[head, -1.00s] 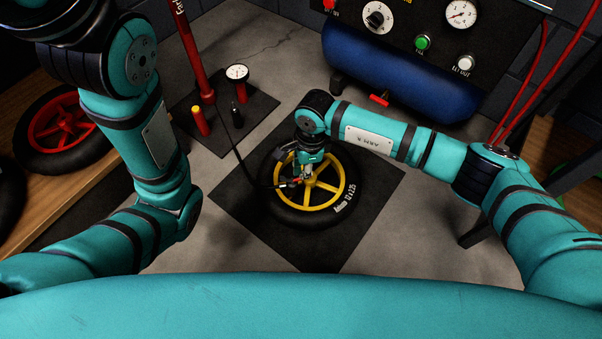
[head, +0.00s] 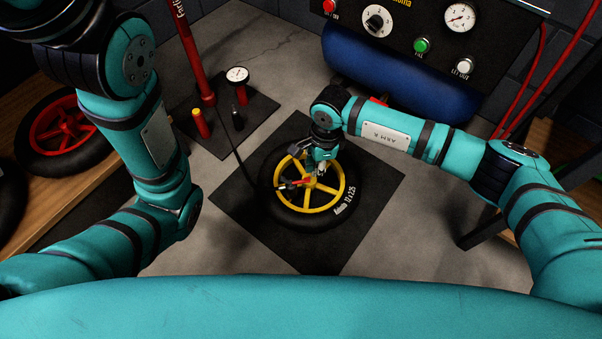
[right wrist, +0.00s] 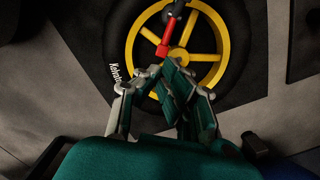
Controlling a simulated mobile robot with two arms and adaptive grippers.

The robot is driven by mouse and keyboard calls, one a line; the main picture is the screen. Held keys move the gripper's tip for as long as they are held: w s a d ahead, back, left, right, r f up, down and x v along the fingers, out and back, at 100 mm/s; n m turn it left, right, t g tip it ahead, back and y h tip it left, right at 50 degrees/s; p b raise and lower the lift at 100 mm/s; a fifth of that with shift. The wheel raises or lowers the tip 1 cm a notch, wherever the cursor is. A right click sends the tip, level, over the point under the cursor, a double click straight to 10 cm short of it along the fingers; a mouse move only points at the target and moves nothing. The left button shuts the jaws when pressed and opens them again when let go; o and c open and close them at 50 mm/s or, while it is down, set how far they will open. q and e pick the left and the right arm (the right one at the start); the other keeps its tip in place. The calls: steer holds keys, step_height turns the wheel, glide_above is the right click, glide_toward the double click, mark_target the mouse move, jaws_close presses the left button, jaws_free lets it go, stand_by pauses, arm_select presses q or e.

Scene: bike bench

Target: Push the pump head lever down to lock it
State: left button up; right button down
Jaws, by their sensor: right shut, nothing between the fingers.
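The pump head (head: 284,187) is a small dark piece on the left part of the wheel's rim, at the hose end; it also shows at the top of the right wrist view (right wrist: 175,9). Its red lever (right wrist: 168,42) points from the head inward toward the hub, over the yellow spokes. I cannot tell whether it is fully down. The wheel (head: 344,208) lies flat, with a black tyre and yellow spokes. My right gripper (head: 320,172) is over the wheel, right of the pump head; its closed, empty fingertips (right wrist: 166,65) appear near the lever's end. My left gripper is out of view.
The wheel lies on a dark mat (head: 236,208). A red floor pump (head: 190,48) with a gauge (head: 237,74) stands behind left, its black hose running to the wheel. A blue compressor (head: 345,62) stands behind. A red wheel (head: 62,133) rests on the left shelf.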

step_height(320, 180, up, 11)
steer(key=d, duration=0.1)
steer(key=shift+w+f, duration=0.1)
stand_by(0.6)
